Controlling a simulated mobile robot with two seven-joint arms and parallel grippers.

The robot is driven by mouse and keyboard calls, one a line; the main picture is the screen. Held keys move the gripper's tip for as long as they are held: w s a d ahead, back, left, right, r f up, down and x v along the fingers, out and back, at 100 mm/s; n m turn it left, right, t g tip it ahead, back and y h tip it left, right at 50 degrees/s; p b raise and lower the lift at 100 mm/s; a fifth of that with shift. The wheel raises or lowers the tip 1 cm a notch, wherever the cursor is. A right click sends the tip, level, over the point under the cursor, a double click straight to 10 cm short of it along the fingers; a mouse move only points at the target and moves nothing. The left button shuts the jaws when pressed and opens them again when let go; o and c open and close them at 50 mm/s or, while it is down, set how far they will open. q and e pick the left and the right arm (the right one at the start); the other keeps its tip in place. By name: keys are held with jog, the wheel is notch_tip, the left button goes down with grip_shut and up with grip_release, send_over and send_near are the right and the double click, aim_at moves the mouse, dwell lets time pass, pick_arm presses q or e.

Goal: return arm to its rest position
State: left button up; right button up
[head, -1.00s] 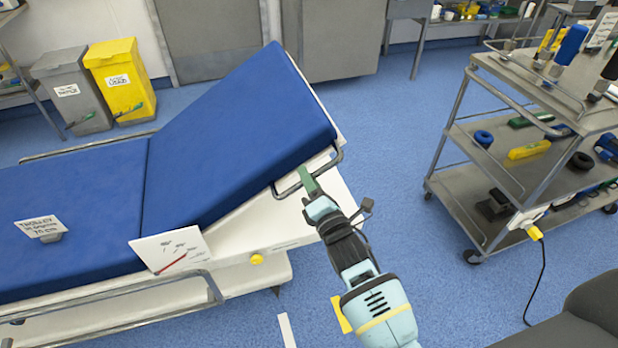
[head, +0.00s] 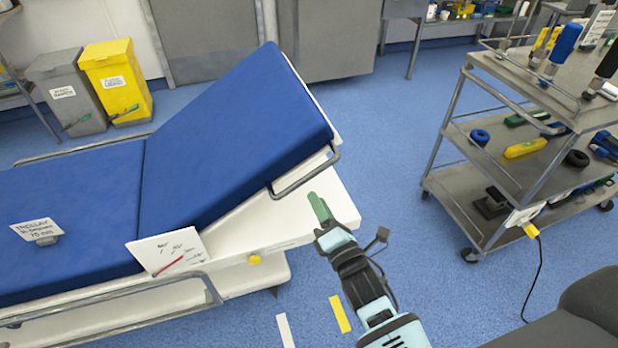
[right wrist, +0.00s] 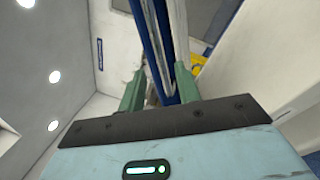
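My right gripper (head: 320,208) is beside the raised end of the operating table, over its white lower panel (head: 337,188) in the head view. Its green fingers stand apart in the right wrist view (right wrist: 160,92), with nothing held between them. The table's blue backrest (head: 235,135) is tilted up. A metal rail (head: 305,176) runs around its end corner, and the gripper appears clear of it. In the right wrist view, the blue edge (right wrist: 158,50) and the rail show beyond the fingers. My left gripper is not in view.
A grey trolley (head: 455,188) with loaded shelves stands at right, its cable hanging to the floor. A grey bin (head: 68,95) and a yellow bin (head: 118,82) stand at back left. A dark seat-like shape (head: 575,315) is at lower right. Blue floor (head: 400,215) lies clear between table and trolley.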

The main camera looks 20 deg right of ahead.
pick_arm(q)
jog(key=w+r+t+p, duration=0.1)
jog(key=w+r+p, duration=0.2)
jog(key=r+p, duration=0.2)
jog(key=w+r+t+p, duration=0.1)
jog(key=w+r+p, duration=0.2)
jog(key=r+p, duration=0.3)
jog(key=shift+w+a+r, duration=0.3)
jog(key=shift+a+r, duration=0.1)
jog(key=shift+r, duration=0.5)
pick_arm(e)
jog(key=s+d+f+m+g, duration=0.1)
jog(key=s+f+m+g, duration=0.2)
jog(key=s+m, duration=0.5)
jog(key=s+d+f+m+g, duration=0.2)
jog(key=s+m+g, duration=0.2)
jog(key=s, duration=1.3)
jog(key=s+d+f+m+g, duration=0.1)
jog(key=s+f+m+g, duration=0.2)
jog(key=s+m, duration=0.8)
jog(key=shift+s+d+f+m+g+h, duration=0.15)
jog(key=shift+s+f+m+g+h, duration=0.25)
jog(key=shift+s, duration=0.4)
jog(key=shift+r, duration=0.1)
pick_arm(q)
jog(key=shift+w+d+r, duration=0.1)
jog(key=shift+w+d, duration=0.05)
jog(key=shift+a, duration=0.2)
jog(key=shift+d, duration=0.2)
